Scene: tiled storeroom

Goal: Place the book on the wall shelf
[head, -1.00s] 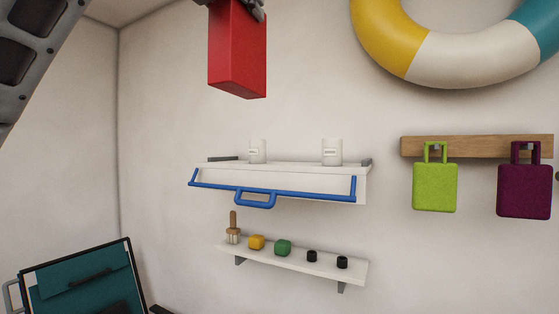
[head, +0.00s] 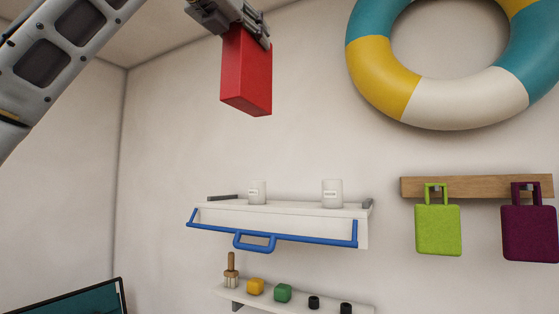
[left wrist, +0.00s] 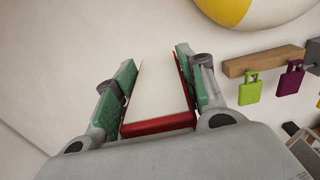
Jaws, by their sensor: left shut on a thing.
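The red book (head: 246,72) hangs upright from my left gripper (head: 243,25), high in the head view and above the wall shelf. In the left wrist view the book (left wrist: 158,95) shows its pale page edge and red cover between the green finger pads of my left gripper (left wrist: 155,88), which is shut on it. The white wall shelf (head: 285,218) has a blue rail along its front and is clear of the book. Two white canisters (head: 257,192) (head: 332,194) stand on it, with a gap between them. My right gripper is not in view.
A life ring (head: 450,105) and a wooden rack (head: 478,187) with green and purple bags are at right.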

